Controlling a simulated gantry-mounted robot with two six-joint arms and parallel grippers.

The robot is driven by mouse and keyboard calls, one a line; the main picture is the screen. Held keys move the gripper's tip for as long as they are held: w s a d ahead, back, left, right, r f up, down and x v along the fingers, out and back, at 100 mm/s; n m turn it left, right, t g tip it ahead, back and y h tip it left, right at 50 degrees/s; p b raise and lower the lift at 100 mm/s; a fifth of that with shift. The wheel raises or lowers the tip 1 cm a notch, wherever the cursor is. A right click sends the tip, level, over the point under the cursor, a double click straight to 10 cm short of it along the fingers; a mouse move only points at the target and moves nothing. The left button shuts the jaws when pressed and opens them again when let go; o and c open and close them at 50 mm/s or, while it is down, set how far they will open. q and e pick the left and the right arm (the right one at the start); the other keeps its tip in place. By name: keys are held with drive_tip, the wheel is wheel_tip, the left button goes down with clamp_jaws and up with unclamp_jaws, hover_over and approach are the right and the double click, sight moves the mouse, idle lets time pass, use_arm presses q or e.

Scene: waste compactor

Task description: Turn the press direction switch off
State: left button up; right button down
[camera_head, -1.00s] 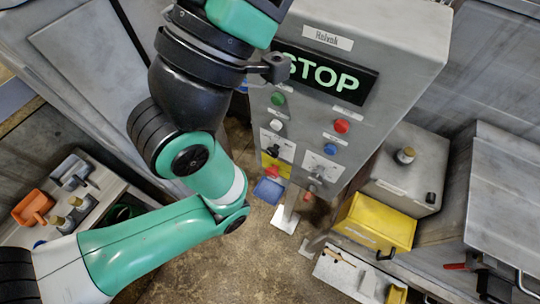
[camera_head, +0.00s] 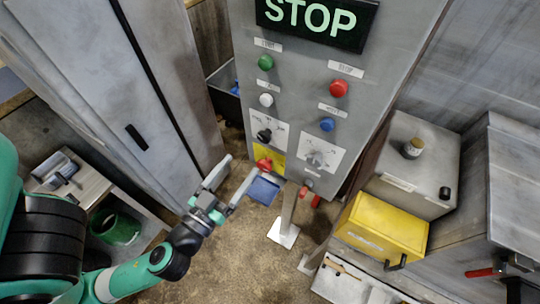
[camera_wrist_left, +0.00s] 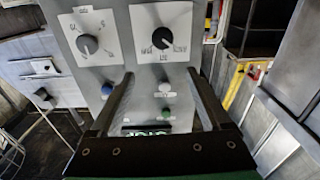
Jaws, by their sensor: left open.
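A black switch knob (camera_head: 263,134) sits on a white plate on the left of the grey control panel (camera_head: 296,101). Its plate has several position labels, too small to read; it looks like the press direction switch. It also shows in the left wrist view (camera_wrist_left: 161,38), where the panel appears upside down and the pointer is tilted. A rotary dial (camera_head: 316,158) sits to its right. My left gripper (camera_head: 241,167) is open and empty, below and left of the switch. In the left wrist view its fingertips (camera_wrist_left: 160,73) point toward the panel, apart from the knob.
Red (camera_head: 339,88), green (camera_head: 265,62), white (camera_head: 266,100) and blue (camera_head: 327,124) buttons are above the knobs. A red knob (camera_head: 264,164) on a yellow plate is just below the switch.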

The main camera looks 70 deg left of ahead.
sight(262, 140)
use_arm(q)
drive_tip(key=shift+s+f, duration=0.25)
drive_tip(key=shift+f, duration=0.3)
drive_tip(key=shift+s+f, duration=0.25)
drive_tip(key=shift+f, duration=0.3)
use_arm(e)
drive_tip(key=shift+f, duration=0.45)
use_arm(q)
drive_tip(key=p+x, duration=0.5)
drive_tip(key=x, duration=0.6)
drive_tip(key=shift+w, duration=0.1)
drive_tip(key=shift+w+a+f, duration=0.15)
drive_tip(key=shift+w+a, duration=0.05)
use_arm(e)
wheel_tip(262, 140, up, 5)
drive_tip(key=shift+r, duration=0.15)
